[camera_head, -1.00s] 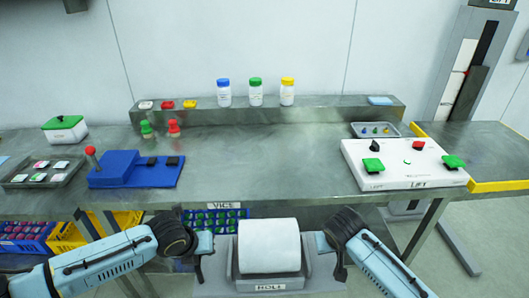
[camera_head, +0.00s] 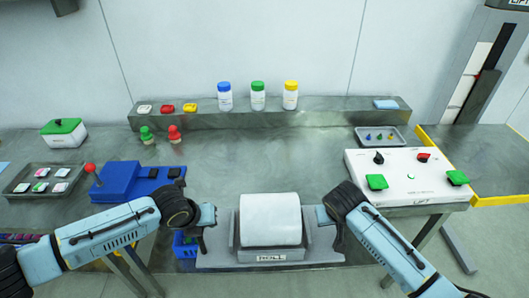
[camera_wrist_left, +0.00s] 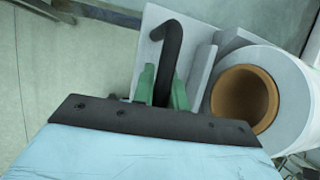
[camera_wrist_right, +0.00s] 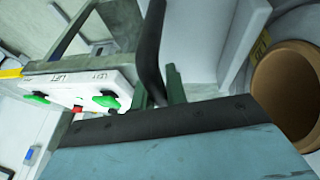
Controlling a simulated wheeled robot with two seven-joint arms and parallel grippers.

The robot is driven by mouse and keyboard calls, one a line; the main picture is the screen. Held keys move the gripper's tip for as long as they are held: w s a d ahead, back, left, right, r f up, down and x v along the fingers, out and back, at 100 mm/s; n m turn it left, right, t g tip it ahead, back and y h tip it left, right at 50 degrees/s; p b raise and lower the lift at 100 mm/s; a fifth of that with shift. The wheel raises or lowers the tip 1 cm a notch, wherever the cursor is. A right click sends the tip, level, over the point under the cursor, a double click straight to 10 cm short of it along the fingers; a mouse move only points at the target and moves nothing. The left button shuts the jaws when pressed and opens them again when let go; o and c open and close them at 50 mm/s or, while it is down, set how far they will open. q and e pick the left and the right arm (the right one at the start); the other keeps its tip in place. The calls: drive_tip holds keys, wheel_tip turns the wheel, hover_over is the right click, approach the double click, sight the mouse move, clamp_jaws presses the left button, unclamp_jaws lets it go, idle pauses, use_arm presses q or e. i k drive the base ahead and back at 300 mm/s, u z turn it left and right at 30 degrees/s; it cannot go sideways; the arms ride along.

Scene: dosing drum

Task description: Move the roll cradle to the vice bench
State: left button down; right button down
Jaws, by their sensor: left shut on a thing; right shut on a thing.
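The roll cradle (camera_head: 322,252) is a grey plate with a tray marked ROLL, and a thick white roll (camera_head: 270,218) lies in it. It is held level at the front of the steel vice bench (camera_head: 250,165), overlapping its front edge in the head view. I cannot tell its height over the top. My left gripper (camera_head: 206,230) is shut on the cradle's left black handle (camera_wrist_left: 168,60). My right gripper (camera_head: 332,225) is shut on the right handle (camera_wrist_right: 152,50). The roll's brown core (camera_wrist_left: 243,98) shows in the left wrist view. The bench's VICE label is hidden.
The bench middle behind the cradle is clear. A blue fixture (camera_head: 135,183) with a red-knobbed lever stands left, a white LIFT panel (camera_head: 405,178) right. Red and green figures (camera_head: 175,135) and a raised shelf (camera_head: 330,114) with bottles are behind.

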sight(266, 164)
drive_tip(key=i, duration=1.15)
